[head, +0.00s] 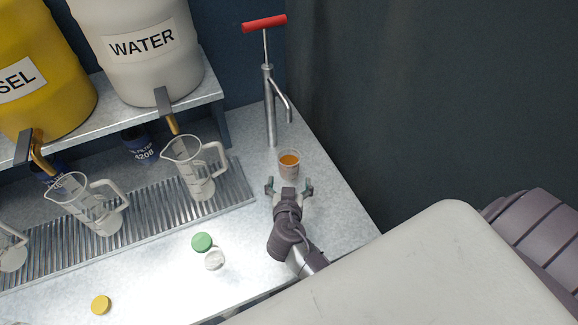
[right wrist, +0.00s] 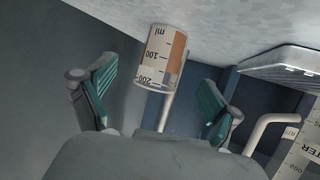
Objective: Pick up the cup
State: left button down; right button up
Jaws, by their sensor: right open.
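The cup (head: 289,166) is a small clear measuring cup with orange-brown liquid in it. It stands upright on the grey counter (head: 335,190), just in front of a hand pump. The cup also shows in the right wrist view (right wrist: 161,58), with ml marks on its side. My right gripper (head: 289,184) is open, its two teal-padded fingers spread just on the near side of the cup. My left gripper is not in view.
A metal pump (head: 269,105) with a red handle stands behind the cup. Clear jugs (head: 200,170) stand on a ribbed drain tray (head: 150,207) to the left. The counter right of the cup is clear.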

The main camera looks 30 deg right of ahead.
aim_at(288, 172)
jog(key=shift+w+d+f, duration=0.3)
jog(key=shift+w, duration=0.3)
jog(key=x, duration=0.3)
jog(key=shift+w+r, duration=0.2)
jog(key=shift+w, duration=0.1)
jog(key=shift+x, duration=1.25)
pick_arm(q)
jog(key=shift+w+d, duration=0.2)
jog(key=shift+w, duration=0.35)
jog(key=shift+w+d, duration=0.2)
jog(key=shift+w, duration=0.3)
pick_arm(e)
jog(key=shift+s+f, duration=0.1)
jog(key=shift+s+a, duration=0.1)
jog(key=c, duration=1.3)
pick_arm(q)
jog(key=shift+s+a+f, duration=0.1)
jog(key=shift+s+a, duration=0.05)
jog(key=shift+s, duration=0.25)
pick_arm(e)
jog(key=shift+c, duration=0.5)
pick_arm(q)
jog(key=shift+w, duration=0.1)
pick_arm(e)
jog(key=shift+r, duration=0.25)
